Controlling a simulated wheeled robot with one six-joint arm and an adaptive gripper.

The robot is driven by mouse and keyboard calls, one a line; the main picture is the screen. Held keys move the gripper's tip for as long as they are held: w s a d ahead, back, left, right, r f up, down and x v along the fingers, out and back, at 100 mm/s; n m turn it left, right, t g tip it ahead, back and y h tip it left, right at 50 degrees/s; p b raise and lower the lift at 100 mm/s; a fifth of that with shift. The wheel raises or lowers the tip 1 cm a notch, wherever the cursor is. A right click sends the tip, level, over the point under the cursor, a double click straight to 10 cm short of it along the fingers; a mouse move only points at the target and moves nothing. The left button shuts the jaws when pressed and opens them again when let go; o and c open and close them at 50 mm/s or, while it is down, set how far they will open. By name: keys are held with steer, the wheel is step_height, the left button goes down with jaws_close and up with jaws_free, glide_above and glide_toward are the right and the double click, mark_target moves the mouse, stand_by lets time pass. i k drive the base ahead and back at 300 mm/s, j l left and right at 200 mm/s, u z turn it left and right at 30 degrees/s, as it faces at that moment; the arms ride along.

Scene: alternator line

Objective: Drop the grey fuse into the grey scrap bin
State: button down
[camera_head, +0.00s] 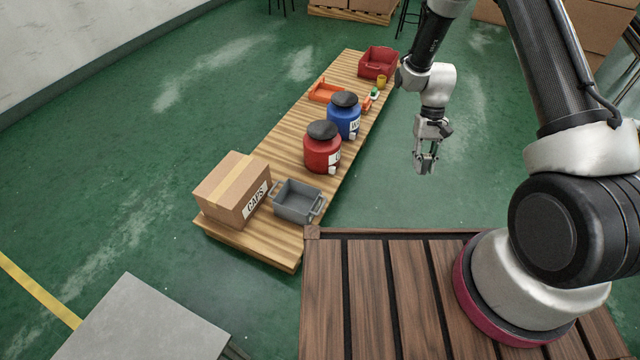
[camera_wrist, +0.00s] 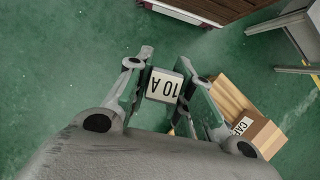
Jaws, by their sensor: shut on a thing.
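My gripper (camera_head: 426,164) hangs over the green floor, to the right of the long wooden pallet table. In the wrist view my gripper (camera_wrist: 167,90) is shut on the grey fuse (camera_wrist: 163,85), a small block with a white face marked "10 A". In the head view the fuse is too small to make out between the fingers. The grey scrap bin (camera_head: 298,203) stands at the near end of the table, below and left of my gripper and well apart from it. Its visible inside looks empty.
On the slatted table (camera_head: 262,242), a cardboard box marked CAPS (camera_head: 233,189) stands left of the bin. A red canister (camera_head: 322,149), a blue canister (camera_head: 344,117), an orange tray (camera_head: 326,91) and a red bin (camera_head: 378,63) stand beyond it. The floor beneath my gripper is clear.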

mark_target(302, 209)
steer(key=i+l+u, duration=0.1)
steer(key=i+l, duration=0.2)
steer(key=i+l+u, duration=0.1)
steer(key=i+l, duration=0.2)
steer(key=l, duration=0.15)
steer(key=i+l+u, duration=0.1)
steer(key=i+l, duration=0.15)
steer(key=l, duration=0.15)
steer(key=i+l+u, duration=0.1)
steer(key=i+l, duration=0.15)
steer(key=l, duration=0.15)
steer(key=u, duration=1.75)
steer(key=l, duration=0.1)
